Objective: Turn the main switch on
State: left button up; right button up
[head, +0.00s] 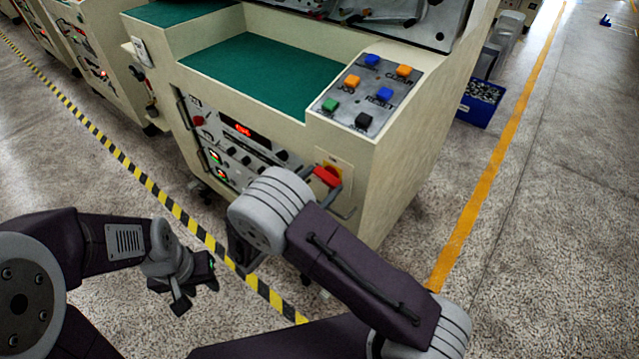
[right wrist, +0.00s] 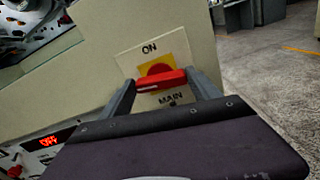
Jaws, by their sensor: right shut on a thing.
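The main switch is a red handle (head: 326,176) on a yellow plate, low on the front of the cream machine. In the right wrist view the handle (right wrist: 160,80) lies crosswise between the labels ON above and MAIN below. My right gripper (right wrist: 162,84) is shut on the handle, one finger at each end. In the head view my right arm partly hides this gripper. My left gripper (head: 196,293) is empty, low over the floor, with its fingers apart, away from the machine.
The front panel has a red-lit display (head: 243,130), which reads OFF in the right wrist view (right wrist: 52,140). A button panel (head: 368,95) and a green mat (head: 265,72) are on top. A blue bin (head: 480,103) stands at right.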

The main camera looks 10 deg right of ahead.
jog(key=m, duration=0.2)
jog(key=m+b, duration=0.1)
jog(key=m, duration=0.1)
jog(key=shift+d+f+m, duration=0.1)
jog(key=shift+f+m, duration=0.1)
jog(key=shift+m, duration=0.1)
jog(key=m+b, duration=0.2)
jog(key=m, duration=0.1)
jog(key=shift+s+f+m+b, duration=0.1)
jog(key=shift+m+b, duration=0.2)
jog(key=m+b, duration=0.4)
jog(key=m, duration=0.1)
jog(key=shift+f, duration=0.1)
jog(key=shift+m+b, duration=1.2)
jog(key=shift+r+m+b, duration=0.2)
jog(key=shift+m+b, duration=0.1)
jog(key=o, duration=1.4)
jog(key=shift+d, duration=0.1)
